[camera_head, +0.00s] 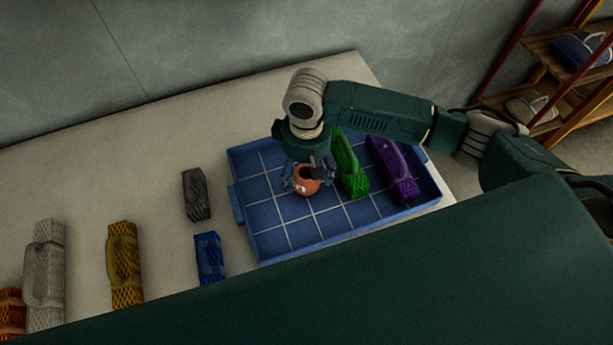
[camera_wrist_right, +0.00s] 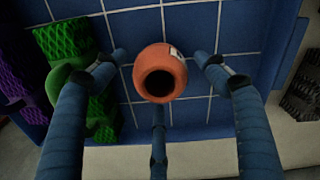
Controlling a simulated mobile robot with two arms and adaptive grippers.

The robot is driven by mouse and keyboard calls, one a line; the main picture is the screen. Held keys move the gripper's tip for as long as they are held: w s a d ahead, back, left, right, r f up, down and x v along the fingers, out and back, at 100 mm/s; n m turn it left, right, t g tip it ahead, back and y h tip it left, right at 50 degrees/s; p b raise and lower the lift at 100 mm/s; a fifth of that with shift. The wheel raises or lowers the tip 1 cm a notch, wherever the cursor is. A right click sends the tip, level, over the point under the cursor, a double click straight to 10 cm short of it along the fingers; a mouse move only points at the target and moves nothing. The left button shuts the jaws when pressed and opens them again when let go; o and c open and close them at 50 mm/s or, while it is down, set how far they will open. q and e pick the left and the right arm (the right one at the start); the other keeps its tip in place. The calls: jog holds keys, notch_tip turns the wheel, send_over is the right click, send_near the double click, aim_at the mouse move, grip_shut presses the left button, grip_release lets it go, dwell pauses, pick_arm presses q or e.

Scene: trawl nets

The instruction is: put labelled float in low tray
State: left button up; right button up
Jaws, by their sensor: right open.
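The labelled float is a small orange-red ball-like piece (camera_head: 307,181) with a dark hole and a pale label. It is in the blue low tray (camera_head: 275,238), which has a pale grid on its floor. In the right wrist view the float (camera_wrist_right: 160,58) lies between the spread fingers, with its hole facing the camera and the label at its upper right. My right gripper (camera_head: 308,186) is over the tray, open around the float, with gaps at both sides in the wrist view. Whether the float rests fully on the tray floor is hard to tell. My left gripper is out of view.
A green net bundle (camera_head: 350,165) and a purple one (camera_head: 393,170) lie in the tray, right of the gripper. Grey (camera_head: 196,194), blue (camera_head: 209,259), yellow (camera_head: 124,262), white (camera_head: 43,275) and orange bundles lie on the table to the left. The tray's left part is clear.

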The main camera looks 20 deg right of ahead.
notch_tip(320, 180, up, 9)
jog(key=b, duration=0.1)
jog(key=shift+r, duration=0.15)
jog(key=shift+s, duration=0.1)
dwell(0.5)
